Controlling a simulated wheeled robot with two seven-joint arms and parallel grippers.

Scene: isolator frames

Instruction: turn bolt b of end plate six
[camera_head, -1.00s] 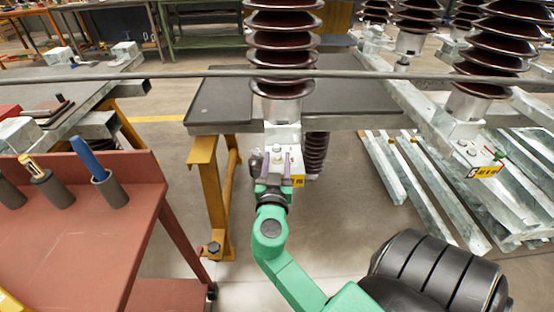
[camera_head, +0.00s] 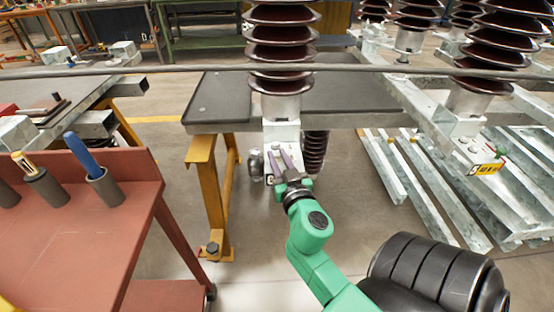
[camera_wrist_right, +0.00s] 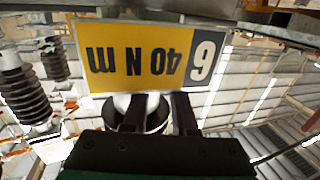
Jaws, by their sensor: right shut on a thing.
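End plate six (camera_head: 282,132) is the pale metal block under the dark ribbed insulator column in the middle of the head view. Its yellow label with a 6 and 40 N m (camera_wrist_right: 150,55) fills the upper right wrist view, upside down. My right gripper (camera_head: 282,160) is at the plate's lower front, its fingers tilted and pointing up to the left. In the wrist view its two dark fingers (camera_wrist_right: 157,112) stand below the label, around a round pale part with a dark rim. It is shut on what appears to be a bolt; its letter cannot be read. My left gripper is out of view.
A red bench (camera_head: 80,235) with tools in grey holders, including a blue-handled one (camera_head: 83,155), stands at left. A dark table (camera_head: 225,95) on yellow legs is behind the plate. Another plate with a yellow label (camera_head: 487,169) and steel beams are at right.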

